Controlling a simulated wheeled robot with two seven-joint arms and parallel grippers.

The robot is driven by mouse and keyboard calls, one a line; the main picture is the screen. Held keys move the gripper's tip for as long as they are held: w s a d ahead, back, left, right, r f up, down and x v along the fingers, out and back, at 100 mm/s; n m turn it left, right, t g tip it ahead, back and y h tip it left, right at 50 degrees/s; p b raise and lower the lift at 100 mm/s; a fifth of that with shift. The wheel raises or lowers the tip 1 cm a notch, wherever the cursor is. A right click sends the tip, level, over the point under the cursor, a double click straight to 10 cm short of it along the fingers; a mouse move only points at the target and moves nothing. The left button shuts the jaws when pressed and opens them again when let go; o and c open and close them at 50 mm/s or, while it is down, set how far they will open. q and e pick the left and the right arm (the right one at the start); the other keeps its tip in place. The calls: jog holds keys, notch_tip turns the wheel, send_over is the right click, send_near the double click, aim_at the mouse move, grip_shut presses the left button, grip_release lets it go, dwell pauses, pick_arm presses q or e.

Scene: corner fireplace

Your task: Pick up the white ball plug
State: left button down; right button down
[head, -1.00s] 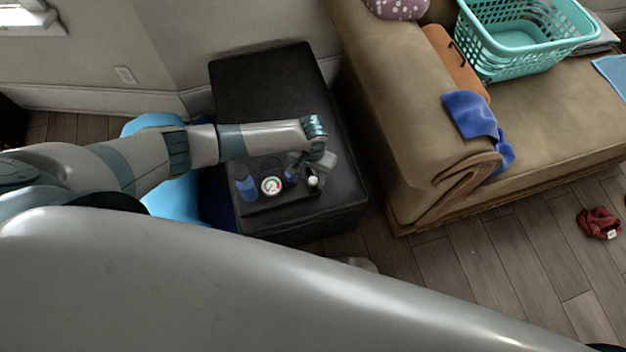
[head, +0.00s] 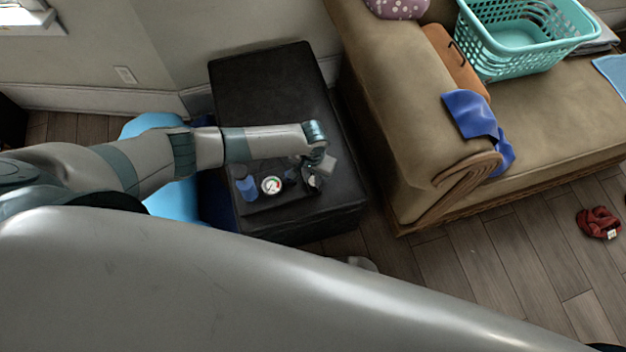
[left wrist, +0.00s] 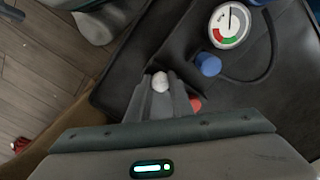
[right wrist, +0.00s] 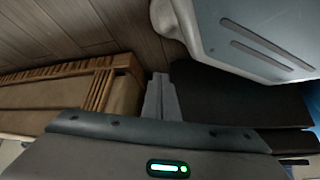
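The white ball plug (left wrist: 160,82) shows in the left wrist view between the two fingertips of my left gripper (left wrist: 161,91). The fingers stand about a ball's width apart, one on each side of it, and look shut on it. In the head view my left gripper (head: 315,168) points down at the right part of the dark tray on the black ottoman (head: 270,85), and it mostly covers the plug. I cannot tell whether the plug is clear of the tray. My right gripper (right wrist: 160,95) is shut and empty in the right wrist view.
A round gauge (head: 271,185) and a blue cylinder (head: 246,188) are on the tray, left of my left gripper. A blue knob (left wrist: 208,64) is close to the fingers. The brown sofa (head: 420,130) stands right of the ottoman, with a teal basket (head: 525,60) on it.

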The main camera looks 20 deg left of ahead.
aim_at(313, 180)
pick_arm(q)
jog(key=shift+r, duration=0.15)
